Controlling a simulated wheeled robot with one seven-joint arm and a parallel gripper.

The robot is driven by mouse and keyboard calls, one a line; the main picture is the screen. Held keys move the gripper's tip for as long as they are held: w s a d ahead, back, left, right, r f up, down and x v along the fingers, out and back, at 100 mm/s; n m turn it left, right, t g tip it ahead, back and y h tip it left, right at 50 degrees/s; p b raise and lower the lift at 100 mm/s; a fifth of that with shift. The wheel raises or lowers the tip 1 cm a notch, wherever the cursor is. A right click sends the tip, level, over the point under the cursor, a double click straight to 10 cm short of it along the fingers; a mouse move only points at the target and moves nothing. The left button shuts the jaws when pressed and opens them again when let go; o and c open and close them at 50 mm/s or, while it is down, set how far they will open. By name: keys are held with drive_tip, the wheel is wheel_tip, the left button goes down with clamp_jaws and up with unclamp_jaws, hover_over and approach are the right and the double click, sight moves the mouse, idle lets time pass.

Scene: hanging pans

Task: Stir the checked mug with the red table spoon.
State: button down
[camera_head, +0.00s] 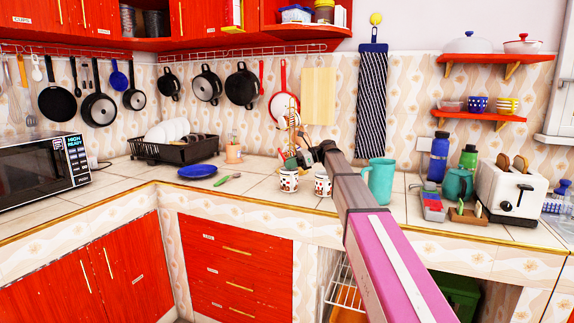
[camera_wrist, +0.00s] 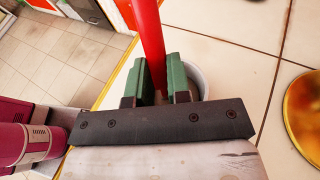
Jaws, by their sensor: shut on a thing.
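My gripper (camera_wrist: 161,75) is shut on the red table spoon (camera_wrist: 149,35), whose red handle runs up between the green fingers in the wrist view. In the head view my gripper (camera_head: 299,158) is just above two white mugs with a red and dark pattern, a left mug (camera_head: 289,182) and a right mug (camera_head: 322,185), on the counter. In the wrist view a pale mug rim (camera_wrist: 203,80) shows behind the right finger. The spoon's bowl end is hidden, so I cannot tell whether it is inside a mug. The pattern is too small to confirm as checked.
A teal pitcher (camera_head: 380,182) stands to the right of the mugs. A blue plate (camera_head: 197,171) and a green-handled utensil (camera_head: 228,179) lie to the left. A dish rack (camera_head: 176,152) stands behind the plate. A toaster (camera_head: 512,190) is at the right.

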drive_tip(key=shift+w, duration=0.6)
drive_tip(key=shift+w+a, duration=0.2)
drive_tip(key=shift+a, duration=0.05)
drive_tip(key=shift+s+a+r, duration=0.1)
drive_tip(key=shift+s+r, duration=0.2)
drive_tip(key=shift+r, duration=0.2)
drive_tip(key=shift+s+a+r, duration=0.1)
drive_tip(key=shift+s+r, duration=0.15)
drive_tip(key=shift+r, duration=4.1)
wheel_tip(320, 180, up, 4)
